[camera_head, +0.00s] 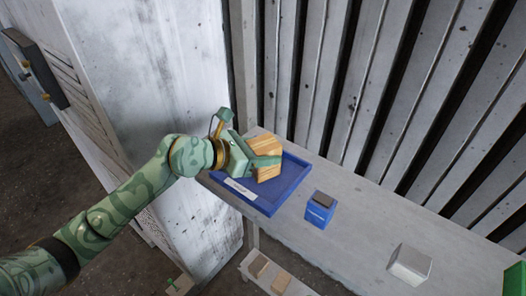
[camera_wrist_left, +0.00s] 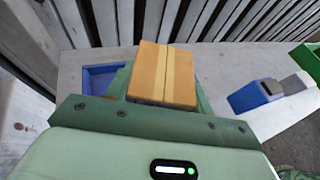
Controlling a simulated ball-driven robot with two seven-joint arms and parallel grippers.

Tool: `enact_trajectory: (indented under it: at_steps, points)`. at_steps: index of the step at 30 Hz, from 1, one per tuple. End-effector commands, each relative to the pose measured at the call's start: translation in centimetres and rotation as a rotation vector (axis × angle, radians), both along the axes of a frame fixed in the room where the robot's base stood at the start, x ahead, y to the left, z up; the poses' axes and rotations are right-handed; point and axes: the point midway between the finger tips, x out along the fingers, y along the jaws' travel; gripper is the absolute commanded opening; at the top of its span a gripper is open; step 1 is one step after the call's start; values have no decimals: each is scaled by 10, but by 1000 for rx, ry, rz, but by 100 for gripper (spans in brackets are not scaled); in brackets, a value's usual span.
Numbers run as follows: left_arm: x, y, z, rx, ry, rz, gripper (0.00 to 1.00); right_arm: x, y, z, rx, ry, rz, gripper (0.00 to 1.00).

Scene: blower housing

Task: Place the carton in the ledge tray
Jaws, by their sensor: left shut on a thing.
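The carton (camera_head: 268,151) is a tan box with a lighter strip. My left gripper (camera_head: 260,156) is shut on it, over the blue ledge tray (camera_head: 291,184). In the head view the carton overlaps the tray's back part; I cannot tell whether it touches the tray floor. In the left wrist view the carton (camera_wrist_left: 163,75) stands between the green fingers (camera_wrist_left: 165,90), and part of the blue tray (camera_wrist_left: 99,78) shows to its left. The tray has a low rim and a white label at the front. My right gripper is not in view.
The grey ledge (camera_head: 350,232) also holds a blue box with a dark top (camera_head: 320,209), a white-grey box (camera_head: 410,263) and a green object (camera_head: 515,278) at the right. A slatted wall stands behind and a pale panel to the left. A lower shelf (camera_head: 262,277) holds small tan pieces.

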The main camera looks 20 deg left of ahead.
Motion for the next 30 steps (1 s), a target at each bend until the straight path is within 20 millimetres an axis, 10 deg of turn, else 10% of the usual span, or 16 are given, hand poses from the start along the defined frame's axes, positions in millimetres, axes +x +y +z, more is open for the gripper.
enact_trajectory:
  at_steps: [5, 6, 8, 20, 30]
  points:
    - [0, 0, -1, 0, 0, 0, 24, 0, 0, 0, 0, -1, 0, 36]
    - [0, 0, -2, 1, 1, 0, 58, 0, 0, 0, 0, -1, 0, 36]
    - [0, 0, -2, 1, 1, 0, 74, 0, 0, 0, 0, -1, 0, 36]
    - [-5, 6, 4, 2, -1, 2, 74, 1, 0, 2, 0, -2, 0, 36]
    - [-57, 53, 32, 5, 2, 1, 74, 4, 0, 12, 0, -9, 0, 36]
